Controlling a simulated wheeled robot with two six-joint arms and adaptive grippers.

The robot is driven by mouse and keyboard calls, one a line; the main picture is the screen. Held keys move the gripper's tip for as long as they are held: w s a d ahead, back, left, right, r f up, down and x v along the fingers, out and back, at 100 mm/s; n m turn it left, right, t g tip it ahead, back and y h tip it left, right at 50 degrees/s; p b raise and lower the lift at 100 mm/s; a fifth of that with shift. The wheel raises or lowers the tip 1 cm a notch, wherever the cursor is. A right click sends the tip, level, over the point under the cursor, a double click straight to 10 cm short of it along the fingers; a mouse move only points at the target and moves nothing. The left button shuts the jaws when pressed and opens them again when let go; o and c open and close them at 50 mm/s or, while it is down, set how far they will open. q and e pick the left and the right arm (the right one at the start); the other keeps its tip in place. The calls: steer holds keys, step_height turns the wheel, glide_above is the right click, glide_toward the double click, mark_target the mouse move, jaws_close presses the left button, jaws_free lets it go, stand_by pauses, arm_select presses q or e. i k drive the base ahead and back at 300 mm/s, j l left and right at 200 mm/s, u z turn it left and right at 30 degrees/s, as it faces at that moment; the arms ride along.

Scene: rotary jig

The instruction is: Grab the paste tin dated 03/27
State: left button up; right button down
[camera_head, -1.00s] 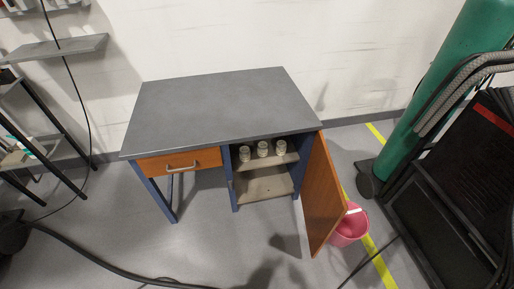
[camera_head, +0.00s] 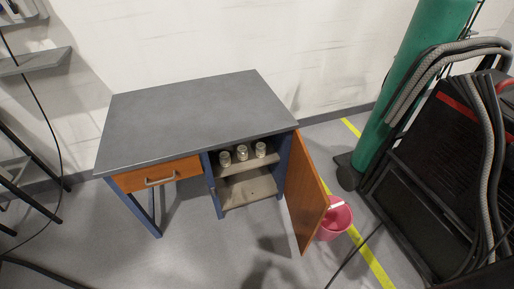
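Three small pale tins stand in a row on the upper shelf (camera_head: 229,170) inside the desk's open cupboard: a left tin (camera_head: 225,159), a middle tin (camera_head: 242,153) and a right tin (camera_head: 261,149). They look alike at this size. No date can be read on any of them, so I cannot tell which is the 03/27 paste tin. Neither of my grippers is in view.
The grey desk (camera_head: 190,115) has a shut orange drawer (camera_head: 158,174). The orange cupboard door (camera_head: 305,195) stands open toward me on the right. A pink bucket (camera_head: 334,220) sits behind it. A green cylinder (camera_head: 412,85) and black equipment (camera_head: 450,170) stand right. The floor in front is clear.

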mark_target(261, 147)
steer(key=i+j+u, duration=0.1)
steer(key=i, duration=0.35)
steer(key=i+j+u, duration=0.15)
steer(key=i+j, duration=0.15)
steer(key=i, duration=0.15)
steer(key=i+j+u, duration=0.1)
steer(key=i, duration=0.35)
